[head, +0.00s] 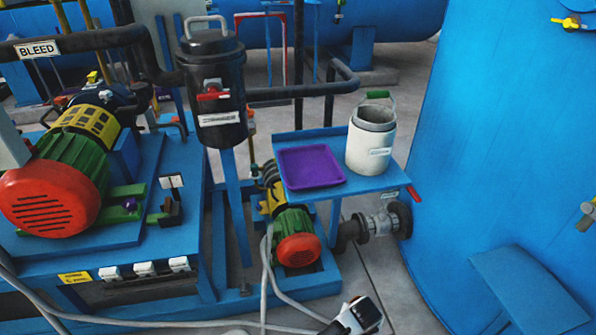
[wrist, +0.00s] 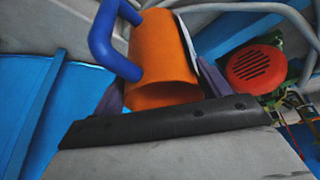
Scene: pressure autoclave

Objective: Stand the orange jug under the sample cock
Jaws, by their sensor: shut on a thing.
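The orange jug (wrist: 163,48) with its blue handle (wrist: 112,40) shows in the wrist view. My gripper (wrist: 160,88) is shut on it, with a dark finger on each side of the jug's body. The jug is out of sight in the head view, where only a white and black part of my arm shows at the bottom edge. A small grey cock (head: 587,214) sticks out from the big blue tank (head: 500,130) at the right edge, partly cut off. It looks like the sample cock, above a blue shelf (head: 530,292) on the tank's side.
A blue stand (head: 362,184) holds a purple tray (head: 310,167) and a white pail (head: 370,146) with a green handle. A red-ended pump motor (head: 298,250) and grey hoses lie left of my arm. A flanged valve (head: 384,222) sits beside the tank. Bare floor shows before the tank.

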